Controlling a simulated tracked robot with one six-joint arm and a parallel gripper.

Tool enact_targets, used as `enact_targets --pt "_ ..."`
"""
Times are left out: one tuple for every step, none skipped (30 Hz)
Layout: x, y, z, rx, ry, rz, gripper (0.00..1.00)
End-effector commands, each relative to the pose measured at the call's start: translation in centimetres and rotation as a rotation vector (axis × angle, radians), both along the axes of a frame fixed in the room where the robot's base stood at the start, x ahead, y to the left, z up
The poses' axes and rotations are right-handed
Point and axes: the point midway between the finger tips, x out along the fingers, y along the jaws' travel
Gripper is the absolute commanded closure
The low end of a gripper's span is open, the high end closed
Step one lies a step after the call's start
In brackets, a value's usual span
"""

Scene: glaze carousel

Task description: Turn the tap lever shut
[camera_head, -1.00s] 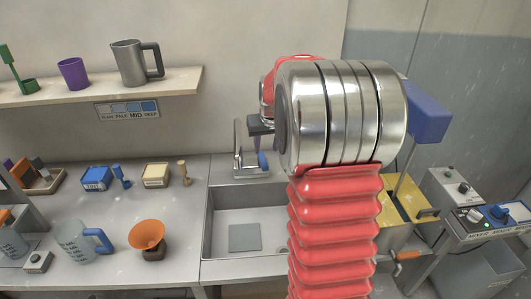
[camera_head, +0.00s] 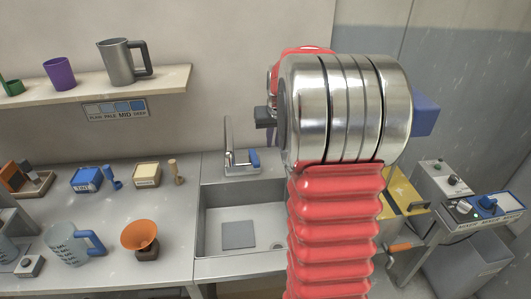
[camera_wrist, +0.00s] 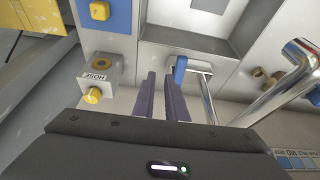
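The tap (camera_head: 229,140) stands at the back edge of the sink, a chrome spout with a blue lever (camera_head: 254,158) on its right side. In the wrist view the lever (camera_wrist: 180,70) sits just beyond and right of my fingertips, and the chrome spout (camera_wrist: 285,85) is further right. My gripper (camera_wrist: 162,78) has two dark fingers pointing towards the lever area, with a narrow empty gap between them. In the head view my gripper (camera_head: 265,116) shows as a dark shape above the lever, partly hidden behind my arm. I see no contact with the lever.
The sink (camera_head: 205,225) lies in front of the tap. A shelf (camera_head: 50,96) is on the wall.

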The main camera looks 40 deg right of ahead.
Motion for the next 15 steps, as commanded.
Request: enact_targets --pt "-0.7 -1.5 -0.8 0.018 0.003 -0.036 0.92" --pt "-1.1 -2.2 -1.2 0.029 0.003 -0.055 0.94" --pt "-1.5 -3.1 -1.7 0.049 0.004 -0.08 0.97" --pt "-1.9 -3.7 -2.0 0.062 0.002 -0.097 0.99" --pt "-2.2 -4.3 -2.4 0.078 0.002 -0.108 1.0" --pt "-2.7 -5.0 -2.9 0.1 0.001 -0.125 1.0" --pt "-2.9 -5.5 -3.2 0.117 -0.002 -0.132 1.0" --pt "-3.3 -6.0 -3.6 0.133 -0.003 -0.14 1.0" --pt "-3.6 -6.7 -4.0 0.158 -0.007 -0.145 1.0" --pt "-3.9 -7.1 -4.3 0.176 -0.012 -0.148 1.0" --pt "-4.2 -7.5 -4.6 0.195 -0.016 -0.15 1.0" --pt "-4.5 -8.1 -4.9 0.221 -0.026 -0.145 1.0" --pt "-4.7 -8.5 -5.2 0.24 -0.034 -0.143 1.0" --pt "-4.8 -8.7 -5.4 0.258 -0.042 -0.134 1.0" --pt "-4.9 -9.2 -5.6 0.281 -0.059 -0.123 1.0"
